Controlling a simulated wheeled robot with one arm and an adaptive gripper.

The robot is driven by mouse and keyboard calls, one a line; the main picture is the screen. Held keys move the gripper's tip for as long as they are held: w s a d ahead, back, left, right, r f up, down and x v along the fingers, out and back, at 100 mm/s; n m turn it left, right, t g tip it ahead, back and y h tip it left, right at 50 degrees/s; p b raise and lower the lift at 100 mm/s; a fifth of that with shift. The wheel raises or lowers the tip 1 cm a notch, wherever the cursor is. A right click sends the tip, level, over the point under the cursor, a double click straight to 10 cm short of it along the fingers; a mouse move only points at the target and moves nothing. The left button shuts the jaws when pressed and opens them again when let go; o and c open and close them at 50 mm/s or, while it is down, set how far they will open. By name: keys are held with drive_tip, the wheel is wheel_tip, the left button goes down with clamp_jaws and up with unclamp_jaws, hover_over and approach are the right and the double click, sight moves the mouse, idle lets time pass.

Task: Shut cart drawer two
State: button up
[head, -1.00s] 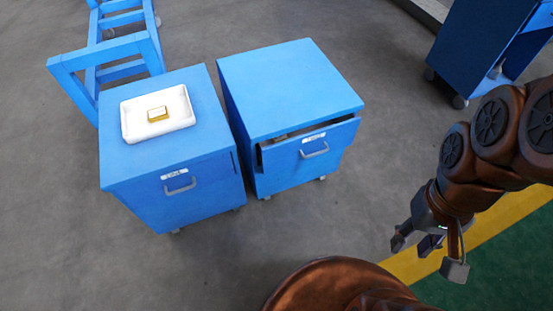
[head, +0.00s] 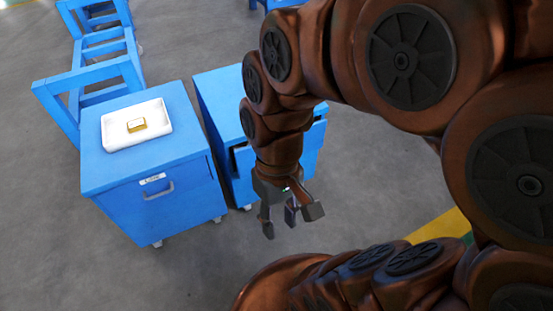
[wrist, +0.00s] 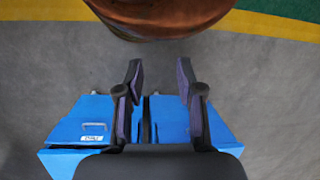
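Two blue drawer carts stand side by side: a left cart (head: 180,190) with a shut-looking front, and a right cart (head: 214,90). My arm hides most of the right cart's front; a dark gap at its left front edge shows its drawer (head: 240,165) slightly out. The labels are too small to read. My gripper (head: 290,219) is open and empty, pointing down in front of the right cart, apart from it in the head view. In the wrist view, my open fingers (wrist: 160,85) have nothing between them; a cart front with a handle (wrist: 92,127) lies lower left.
A white tray (head: 108,130) with a small gold-coloured block (head: 136,125) sits on the left cart. A blue frame (head: 60,95) stands behind it at left. Bare grey floor (head: 110,280) lies in front of the carts. A yellow stripe (head: 440,226) crosses the floor at right.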

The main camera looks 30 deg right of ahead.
drive_tip(key=w+a+f+g+y+b, duration=0.1)
drive_tip(key=w+a+f+y+b, duration=0.3)
drive_tip(key=w+a+f+b, duration=0.15)
drive_tip(key=w+d+f+t+y+b, duration=0.25)
drive_tip(key=w+f+y+b, duration=0.2)
drive_tip(key=w, duration=0.45)
drive_tip(key=w+d+f+t+y+b, duration=0.1)
drive_tip(key=w+d+f+y+b, duration=0.3)
drive_tip(key=w, duration=0.6)
drive_tip(key=w+d+f+m+t+b, duration=0.4)
drive_tip(key=d+f+t, duration=0.4)
drive_tip(key=d+f, duration=0.55)
drive_tip(key=w+d+f+m+t+b, duration=0.2)
drive_tip(key=d+f+m+t+b, duration=0.6)
drive_tip(key=d, duration=0.9)
drive_tip(key=shift+w+a+f+n+g+h+b, duration=0.15)
drive_tip(key=shift+w+a+n, duration=0.4)
drive_tip(key=shift+w+a, duration=0.4)
drive_tip(key=shift+w+a+n+g+h+b, duration=0.15)
drive_tip(key=shift+w+a+n, duration=0.45)
drive_tip(key=shift+w, duration=0.5)
drive_tip(key=shift+w+a+f+n+g+h+b, duration=0.15)
drive_tip(key=shift+w+a+n, duration=0.3)
drive_tip(key=shift+w+a, duration=0.55)
drive_tip(key=shift+r, duration=0.1)
clamp_jaws()
